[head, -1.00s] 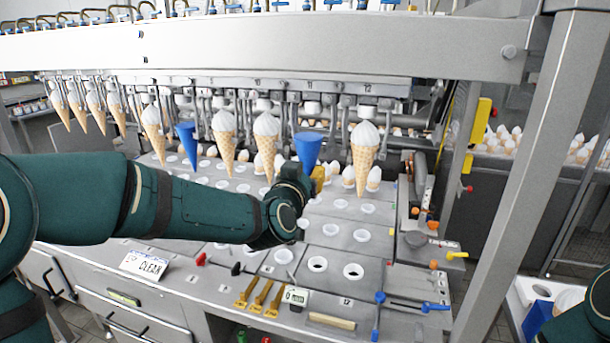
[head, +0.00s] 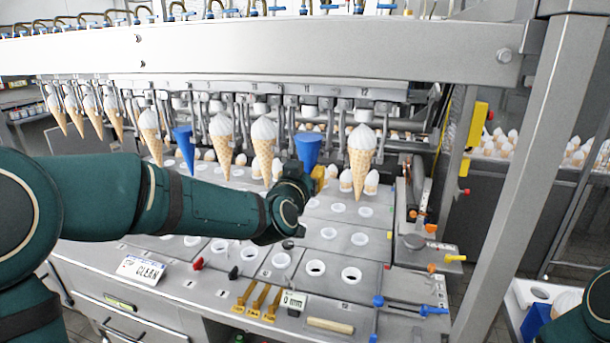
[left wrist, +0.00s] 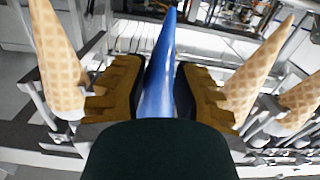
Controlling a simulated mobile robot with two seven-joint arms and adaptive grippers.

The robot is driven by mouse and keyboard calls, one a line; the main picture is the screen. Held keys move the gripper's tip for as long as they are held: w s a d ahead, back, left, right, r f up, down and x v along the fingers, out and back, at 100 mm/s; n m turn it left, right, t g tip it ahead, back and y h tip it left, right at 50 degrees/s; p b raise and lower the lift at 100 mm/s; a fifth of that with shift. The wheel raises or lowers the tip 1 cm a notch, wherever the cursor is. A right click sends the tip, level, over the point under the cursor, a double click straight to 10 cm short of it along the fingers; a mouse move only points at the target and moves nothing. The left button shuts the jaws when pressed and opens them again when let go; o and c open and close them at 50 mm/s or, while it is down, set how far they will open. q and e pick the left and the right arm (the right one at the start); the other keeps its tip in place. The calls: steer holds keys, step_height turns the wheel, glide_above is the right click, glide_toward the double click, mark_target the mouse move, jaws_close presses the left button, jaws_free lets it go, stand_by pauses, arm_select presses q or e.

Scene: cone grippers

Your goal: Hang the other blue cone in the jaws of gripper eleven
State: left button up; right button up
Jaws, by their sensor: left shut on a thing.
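My left gripper (head: 316,174) is shut on a blue cone (head: 308,150), which hangs tip down with its wide rim up. In the left wrist view the blue cone (left wrist: 158,75) stands between my two yellow-brown finger pads (left wrist: 157,95). The cone is just below the machine's row of grippers, under gripper eleven (head: 308,100), left of the rightmost white-topped cone. Whether its rim touches those jaws cannot be told. Another blue cone (head: 184,146) hangs in the row further left. My right gripper is out of view; part of its arm shows bottom right.
Ice-cream cones hang on both sides, the closest on the right (head: 361,165) and left (head: 264,160). The steel beam (head: 280,50) crosses above. Below is a plate with holes (head: 330,232). A steel post (head: 515,190) stands at right. A "CLEAN" sign (head: 142,270) is front left.

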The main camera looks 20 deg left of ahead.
arm_select(q)
steer(key=shift+w, duration=0.85)
stand_by(0.7)
steer(key=shift+f+b, duration=0.6)
steer(key=shift+b, duration=0.25)
stand_by(0.8)
steer(key=o, duration=1.3)
steer(key=shift+o, duration=0.2)
